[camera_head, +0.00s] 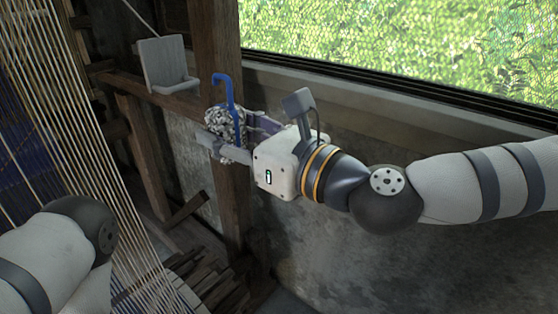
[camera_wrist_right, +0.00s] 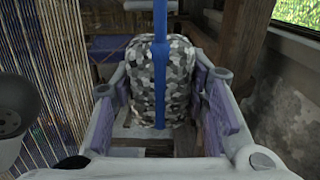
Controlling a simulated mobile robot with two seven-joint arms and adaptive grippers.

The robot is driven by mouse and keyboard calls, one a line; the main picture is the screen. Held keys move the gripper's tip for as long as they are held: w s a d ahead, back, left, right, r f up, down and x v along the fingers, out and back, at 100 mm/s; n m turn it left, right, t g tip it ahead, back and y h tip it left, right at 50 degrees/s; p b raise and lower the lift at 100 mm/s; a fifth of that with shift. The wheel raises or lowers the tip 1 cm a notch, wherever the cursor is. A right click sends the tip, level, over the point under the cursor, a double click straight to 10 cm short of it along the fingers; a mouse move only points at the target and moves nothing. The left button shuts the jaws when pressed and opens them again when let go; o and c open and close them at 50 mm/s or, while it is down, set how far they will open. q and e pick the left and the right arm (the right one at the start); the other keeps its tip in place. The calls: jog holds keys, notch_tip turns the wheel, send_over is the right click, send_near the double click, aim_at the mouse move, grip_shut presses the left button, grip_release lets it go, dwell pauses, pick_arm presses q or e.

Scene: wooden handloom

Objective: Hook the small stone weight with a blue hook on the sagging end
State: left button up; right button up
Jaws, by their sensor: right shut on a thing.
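The small stone weight (camera_head: 226,124) is a speckled grey and white block with a blue hook (camera_head: 224,88) rising from its top. My right gripper (camera_head: 228,143) is shut on the stone and holds it up in front of a wooden post. In the right wrist view the stone (camera_wrist_right: 163,80) sits between the two fingers, and the blue hook's strap (camera_wrist_right: 160,60) runs down its near face. The top of the hook is cut off in that view. My left arm shows at the lower left of the head view, but its gripper is out of sight. I cannot pick out the sagging end.
Pale warp threads (camera_head: 75,110) of the loom stretch down the left side. A grey bracket (camera_head: 166,66) sits on a wooden beam left of the post (camera_head: 217,45). A window (camera_head: 420,45) and a grey wall (camera_head: 330,240) are at the right. Wooden pieces (camera_head: 205,280) lie below.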

jog(key=shift+x, duration=0.8)
pick_arm(q)
jog(key=shift+s+d+f+g+b, duration=0.1)
jog(key=shift+s+f+g+b, duration=0.3)
jog(key=shift+s+f+b, duration=0.65)
pick_arm(e)
jog(key=f+x, duration=0.1)
jog(key=x, duration=0.5)
pick_arm(q)
jog(key=shift+f, duration=0.1)
pick_arm(e)
jog(key=shift+a+f, duration=0.15)
